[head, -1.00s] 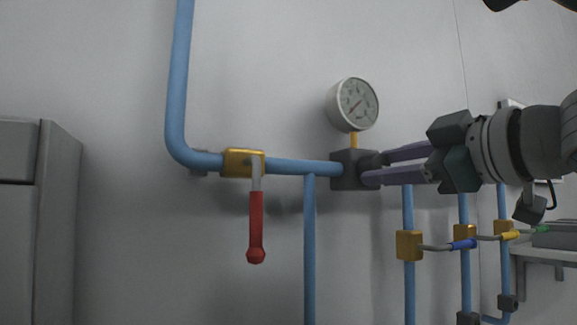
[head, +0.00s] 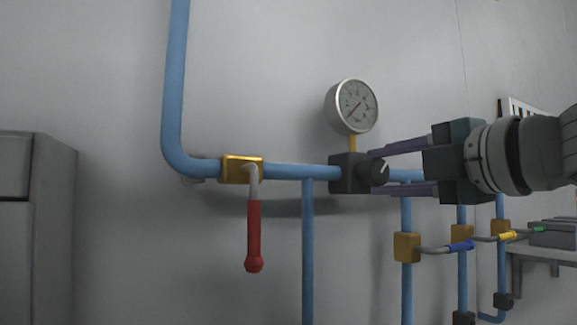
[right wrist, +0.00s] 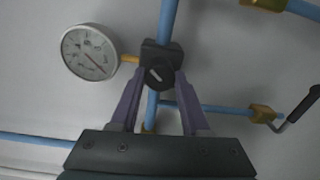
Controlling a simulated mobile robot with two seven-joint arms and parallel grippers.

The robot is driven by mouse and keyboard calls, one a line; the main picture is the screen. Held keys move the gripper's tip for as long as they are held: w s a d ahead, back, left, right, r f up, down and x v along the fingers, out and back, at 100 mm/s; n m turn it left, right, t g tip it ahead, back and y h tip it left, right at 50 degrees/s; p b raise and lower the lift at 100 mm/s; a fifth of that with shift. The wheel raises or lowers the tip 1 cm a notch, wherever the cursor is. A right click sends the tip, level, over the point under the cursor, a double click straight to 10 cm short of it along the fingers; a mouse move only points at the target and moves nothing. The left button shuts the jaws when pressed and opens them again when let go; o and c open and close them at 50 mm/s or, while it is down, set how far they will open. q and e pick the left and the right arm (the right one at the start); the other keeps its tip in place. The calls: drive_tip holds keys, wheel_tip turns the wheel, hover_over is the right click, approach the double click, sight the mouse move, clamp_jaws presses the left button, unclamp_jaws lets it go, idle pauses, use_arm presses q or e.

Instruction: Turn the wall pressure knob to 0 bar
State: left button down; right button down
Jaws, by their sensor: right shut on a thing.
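The pressure knob (head: 374,171) is dark and round with a white pointer line, on a black valve block (head: 346,173) on the blue wall pipe. In the head view its line slants to the upper right. My right gripper (head: 377,170) has its two purple fingers on opposite sides of the knob, shut on it. The right wrist view shows the knob (right wrist: 159,76) between the fingertips (right wrist: 160,80). The round pressure gauge (head: 351,106) sits above the block, its needle towards the lower left; its numbers are too small to read. My left gripper is not in view.
A red-handled valve (head: 254,235) hangs from the pipe at left. Smaller valves with blue (head: 462,245), yellow (head: 507,236) and green (head: 539,229) handles are below right. A grey cabinet (head: 54,230) stands at far left. The wall between is bare.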

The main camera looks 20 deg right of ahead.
drive_tip(key=n+p, duration=0.1)
drive_tip(key=n, duration=0.4)
drive_tip(key=shift+n+p, duration=0.55)
drive_tip(key=shift+n, duration=0.75)
drive_tip(key=shift+f+n, duration=0.1)
drive_tip(key=shift+n, duration=0.2)
drive_tip(key=shift+c, duration=1.9)
unclamp_jaws()
